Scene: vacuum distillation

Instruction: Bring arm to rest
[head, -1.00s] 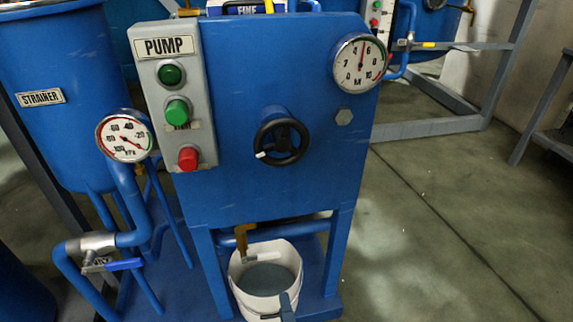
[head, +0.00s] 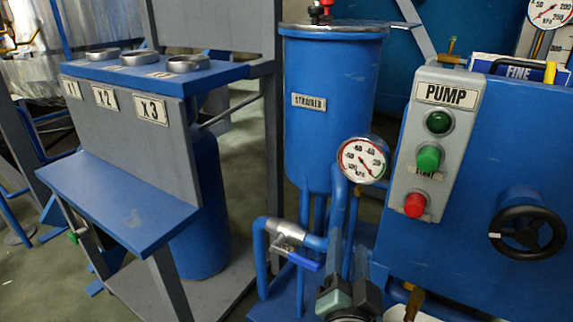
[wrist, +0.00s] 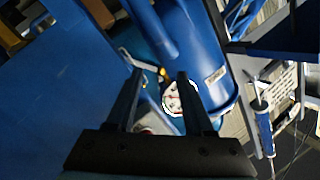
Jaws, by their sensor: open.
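My gripper (wrist: 160,76) shows in the wrist view with its two dark fingers apart and nothing visible between them. Beyond the fingertips are the blue strainer vessel (wrist: 207,60) and a white round gauge (wrist: 180,98); the gap to them is hard to judge. In the head view, a dark grey-green part of my arm (head: 347,296) rises at the bottom edge, in front of the blue pipes.
The pump panel (head: 437,150) and black handwheel (head: 527,231) stand at right. The strainer (head: 333,130), its gauge (head: 363,160) and a blue-handled valve (head: 288,236) are in the middle. A rack (head: 125,200) labelled X1 to X3 stands left. Open floor (head: 240,170) shows behind it.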

